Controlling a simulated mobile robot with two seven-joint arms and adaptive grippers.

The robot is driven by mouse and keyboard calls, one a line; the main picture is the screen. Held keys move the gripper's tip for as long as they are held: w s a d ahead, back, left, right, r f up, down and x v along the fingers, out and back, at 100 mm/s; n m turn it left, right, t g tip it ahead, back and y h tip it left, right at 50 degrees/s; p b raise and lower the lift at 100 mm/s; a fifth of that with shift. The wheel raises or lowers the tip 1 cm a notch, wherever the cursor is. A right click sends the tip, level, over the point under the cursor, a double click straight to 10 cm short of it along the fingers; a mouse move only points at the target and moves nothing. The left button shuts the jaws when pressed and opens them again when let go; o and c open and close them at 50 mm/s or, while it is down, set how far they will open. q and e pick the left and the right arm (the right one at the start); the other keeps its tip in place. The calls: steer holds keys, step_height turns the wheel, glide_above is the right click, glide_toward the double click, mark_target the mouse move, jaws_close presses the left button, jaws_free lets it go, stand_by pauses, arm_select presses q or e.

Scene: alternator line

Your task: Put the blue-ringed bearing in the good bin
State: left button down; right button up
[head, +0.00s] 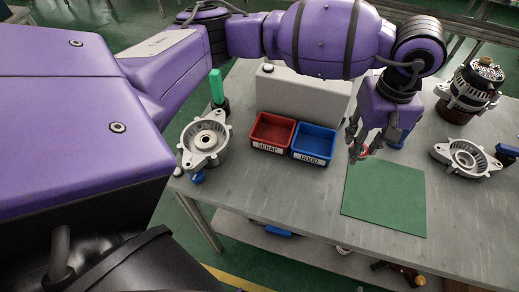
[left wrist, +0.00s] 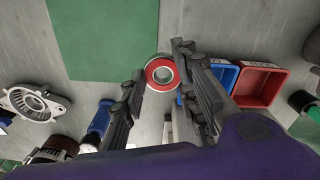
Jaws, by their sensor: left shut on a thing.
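My left gripper (head: 362,152) is shut on a bearing with a red ring (left wrist: 161,73), near the back-left corner of the green mat. In the left wrist view the bearing sits between the two fingertips of that gripper (left wrist: 160,66), and its ring looks red, not blue. I cannot make out a blue-ringed bearing in either view. The good bin is the blue one (head: 314,141), labelled GOOD, left of the gripper; it also shows in the left wrist view (left wrist: 224,73). It looks empty from the head. My right gripper is not in view.
The red scrap bin (head: 272,131) stands against the good bin's left side. A pale grey box (head: 300,96) is behind the bins. Metal housings stand at left (head: 205,141) and right (head: 465,157), with an alternator (head: 472,86) at back right. The green mat (head: 385,197) is bare.

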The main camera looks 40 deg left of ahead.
mark_target(313, 149)
arm_select(q)
steer(key=w+a+f+b, duration=0.1)
steer(key=a+f, duration=0.1)
steer(key=a, duration=0.1)
steer(key=w+a+f, duration=0.1)
steer(key=a+f, duration=0.2)
steer(key=w+a+f+b, duration=0.1)
steer(key=a+f, duration=0.1)
steer(key=a, duration=0.1)
steer(key=shift+w+a+f+b, duration=0.2)
steer(key=shift+a+f+b, duration=0.1)
steer(key=shift+a+f, duration=0.1)
steer(key=shift+w+a+f, duration=0.2)
steer(key=shift+a, duration=0.05)
steer(key=f+b, duration=0.1)
steer(key=f, duration=0.1)
steer(key=a+f+b, duration=0.1)
steer(key=f, duration=0.1)
steer(key=shift+w+a+f, duration=0.2)
steer(key=shift+f, duration=0.25)
steer(key=shift+w, duration=0.1)
steer(key=c, duration=1.6)
jaws_free()
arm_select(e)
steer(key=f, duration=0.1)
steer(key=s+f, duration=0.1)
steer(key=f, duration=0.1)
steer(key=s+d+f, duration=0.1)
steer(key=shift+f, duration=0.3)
